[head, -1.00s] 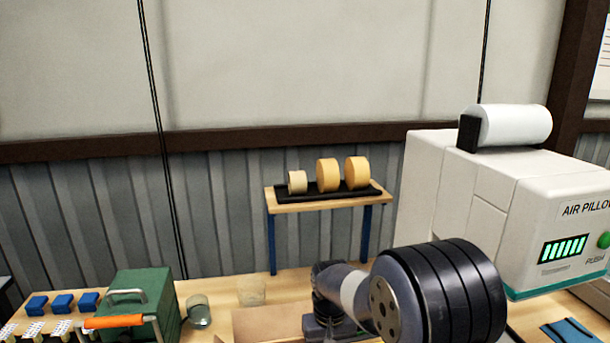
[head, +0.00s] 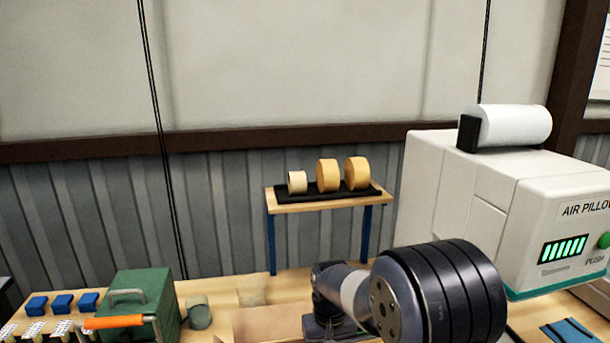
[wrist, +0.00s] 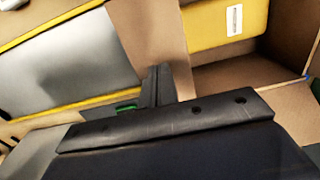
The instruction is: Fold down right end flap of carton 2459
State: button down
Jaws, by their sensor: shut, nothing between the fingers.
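The carton (head: 268,322) shows only in part at the bottom of the head view, with my arm at its right side. I cannot read a number on it. In the wrist view, a brown cardboard panel (wrist: 150,35) slants down toward my gripper (wrist: 160,72), and I cannot tell for certain which flap it is. My gripper is shut and empty, its dark fingertips against or just in front of this panel; contact is unclear. A yellow-edged grey piece (wrist: 75,65) lies left of the panel, and a yellow piece with a white label (wrist: 225,22) lies right of it.
A green box with a handle (head: 146,300) and a cup (head: 198,313) stand left of the carton. A large white air pillow machine (head: 480,200) stands at the right. Tape rolls (head: 328,176) sit on a small rack behind.

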jog(key=shift+f, duration=0.1)
jog(key=shift+f+b, duration=0.65)
jog(key=shift+f, duration=0.15)
notch_tip(320, 180, up, 7)
jog(key=p, duration=0.5)
